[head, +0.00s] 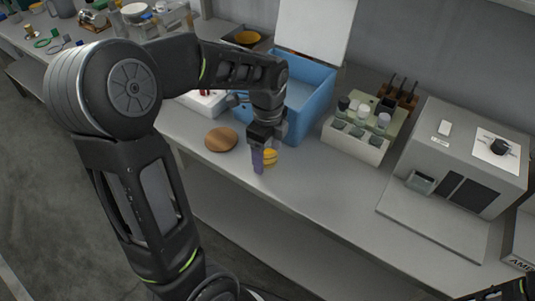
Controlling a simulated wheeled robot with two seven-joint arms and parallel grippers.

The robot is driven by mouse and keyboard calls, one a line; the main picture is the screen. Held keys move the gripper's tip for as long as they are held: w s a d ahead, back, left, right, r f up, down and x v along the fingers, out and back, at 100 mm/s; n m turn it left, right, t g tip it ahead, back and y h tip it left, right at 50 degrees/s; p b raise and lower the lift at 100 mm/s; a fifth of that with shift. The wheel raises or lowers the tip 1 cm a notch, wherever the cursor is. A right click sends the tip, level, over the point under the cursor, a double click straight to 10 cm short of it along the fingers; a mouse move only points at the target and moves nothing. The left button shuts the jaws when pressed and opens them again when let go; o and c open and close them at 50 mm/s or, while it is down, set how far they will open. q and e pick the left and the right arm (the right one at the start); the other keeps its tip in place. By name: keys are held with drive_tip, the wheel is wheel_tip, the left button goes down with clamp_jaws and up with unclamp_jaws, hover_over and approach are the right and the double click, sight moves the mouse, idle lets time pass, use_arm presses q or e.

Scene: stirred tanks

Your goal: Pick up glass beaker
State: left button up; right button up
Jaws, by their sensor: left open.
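My left arm comes in from the left and reaches over the bench. My left gripper (264,146) points down just in front of the blue bin and is open. A small yellow item (270,158) and a purple upright piece (258,161) show right at its fingertips; I cannot tell whether they touch the fingers. I cannot make out a glass beaker for certain; the gripper and arm hide part of the bench. Only a dark piece of my right arm shows at the bottom right corner, without its gripper.
A round wooden disc (221,139) lies left of the gripper. The blue bin (311,80) stands behind it. A pale rack with capped bottles (354,148) and a grey machine (464,155) stand to the right. The bench (315,193) is clear in front, near its edge.

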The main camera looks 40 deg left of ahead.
use_arm(q)
drive_tip(key=shift+c, duration=0.2)
drive_tip(key=c, duration=1.5)
drive_tip(key=shift+r, duration=0.1)
wheel_tip(320, 180, up, 10)
drive_tip(key=shift+f, duration=0.1)
